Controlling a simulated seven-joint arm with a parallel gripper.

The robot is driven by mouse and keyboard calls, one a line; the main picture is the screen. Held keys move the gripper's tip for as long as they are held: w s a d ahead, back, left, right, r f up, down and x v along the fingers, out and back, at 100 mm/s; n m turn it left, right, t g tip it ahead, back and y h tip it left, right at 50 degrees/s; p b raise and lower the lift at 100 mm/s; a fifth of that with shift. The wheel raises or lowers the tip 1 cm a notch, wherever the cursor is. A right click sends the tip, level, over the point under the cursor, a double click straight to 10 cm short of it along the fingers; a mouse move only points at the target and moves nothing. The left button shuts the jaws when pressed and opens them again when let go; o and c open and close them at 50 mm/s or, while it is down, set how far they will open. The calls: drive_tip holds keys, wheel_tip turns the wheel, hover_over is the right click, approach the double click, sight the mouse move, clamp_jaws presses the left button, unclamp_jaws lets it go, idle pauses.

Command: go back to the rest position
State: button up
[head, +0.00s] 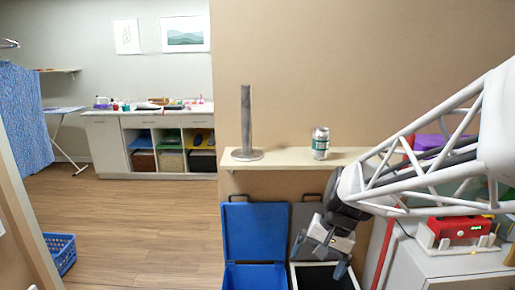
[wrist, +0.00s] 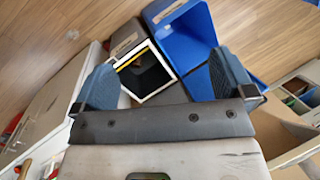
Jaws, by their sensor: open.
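My gripper (head: 318,258) hangs from my white lattice arm at the right of the head view, pointing down over the bins in front of the shelf. In the wrist view my gripper (wrist: 165,85) shows its two blue-grey fingers spread wide apart, with nothing between them. Beyond the fingers the wrist view looks down on a dark bin with a white rim (wrist: 176,68) and a blue bin (wrist: 190,38).
A wall shelf (head: 285,158) holds a paper-towel stand (head: 246,125) and a can (head: 320,143), close to my arm. A blue bin (head: 255,235) stands below. A red device (head: 460,229) sits on a white cabinet at right. Open wooden floor (head: 150,225) lies left.

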drive_tip(key=s+d+r+n+t+h, duration=0.1)
drive_tip(key=s+d+r+n+h, duration=0.1)
drive_tip(key=s, duration=0.5)
drive_tip(key=s+d+r+n+t+h, duration=0.1)
drive_tip(key=s+d+r+t, duration=0.1)
drive_tip(key=s, duration=0.6)
drive_tip(key=shift+s+d+r+n+h, duration=0.2)
drive_tip(key=shift+d+r+n+h, duration=0.05)
drive_tip(key=shift+d+n+h, duration=0.15)
